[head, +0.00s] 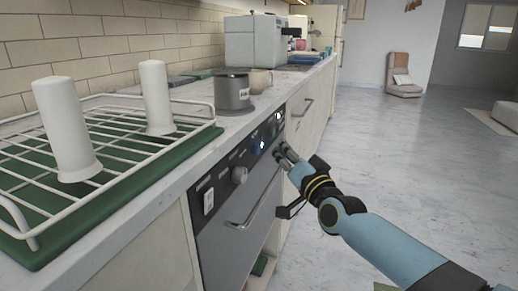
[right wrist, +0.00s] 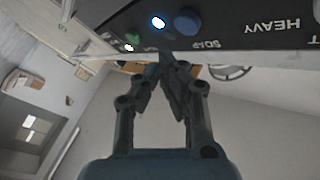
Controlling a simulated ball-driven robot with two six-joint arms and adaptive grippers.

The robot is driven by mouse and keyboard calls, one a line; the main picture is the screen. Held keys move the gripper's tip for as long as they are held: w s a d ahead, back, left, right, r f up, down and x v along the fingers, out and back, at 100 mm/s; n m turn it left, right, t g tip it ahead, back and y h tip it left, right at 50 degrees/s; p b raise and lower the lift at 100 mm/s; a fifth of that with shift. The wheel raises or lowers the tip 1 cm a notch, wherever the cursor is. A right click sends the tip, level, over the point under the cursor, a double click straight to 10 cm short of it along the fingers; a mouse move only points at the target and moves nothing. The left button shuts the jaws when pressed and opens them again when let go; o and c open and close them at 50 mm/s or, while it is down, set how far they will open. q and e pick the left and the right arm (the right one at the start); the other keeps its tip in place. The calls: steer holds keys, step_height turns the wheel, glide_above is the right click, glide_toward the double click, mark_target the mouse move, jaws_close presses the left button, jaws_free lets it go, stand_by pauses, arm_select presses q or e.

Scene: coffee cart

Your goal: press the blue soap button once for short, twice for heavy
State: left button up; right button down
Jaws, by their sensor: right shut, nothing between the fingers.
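The dishwasher's dark control panel (head: 225,174) is in the counter front. In the right wrist view the panel (right wrist: 100,22) appears upside down, with a round blue button (right wrist: 187,21) beside the word SOAP. A lit blue-white lamp (right wrist: 158,22) is next to the button, and the word HEAVY (right wrist: 272,27) is further right. My right gripper (head: 283,153) is shut and empty in front of the panel's far end. In the right wrist view its fingertips (right wrist: 174,57) are close to the blue button; I see no clear contact. My left gripper is not in view.
A handle (head: 250,212) sticks out below the panel.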

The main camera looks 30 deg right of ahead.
steer(key=shift+s+d+p, duration=0.3)
steer(key=shift+s+d, duration=0.65)
steer(key=shift+s, duration=0.15)
steer(key=s+a+f+n+g, duration=0.1)
steer(key=s+f+g, duration=0.2)
steer(key=s+f, duration=0.6)
steer(key=s+a+f+n+g, duration=0.1)
steer(key=s+f+g, duration=0.3)
steer(key=f, duration=0.9)
steer(key=s+a+f+g, duration=0.1)
steer(key=s+f+g, duration=0.1)
steer(key=s+f, duration=0.7)
steer(key=s+a+f+n+g, duration=0.1)
steer(key=s+f+n+g, duration=0.1)
steer(key=s+f, duration=0.4)
steer(key=s+a+f+n+g, duration=0.1)
steer(key=s+f+g, duration=0.3)
steer(key=s, duration=1.3)
steer(key=s+a+f+n+g, duration=0.1)
steer(key=s+f+n+g, duration=0.2)
steer(key=s+f, duration=0.5)
steer(key=s+g, duration=0.1)
steer(key=s, duration=0.2)
steer(key=shift+s+a+f+n+y, duration=0.2)
steer(key=shift+s+f+n+y, duration=0.1)
steer(key=shift+s+n+y, duration=0.1)
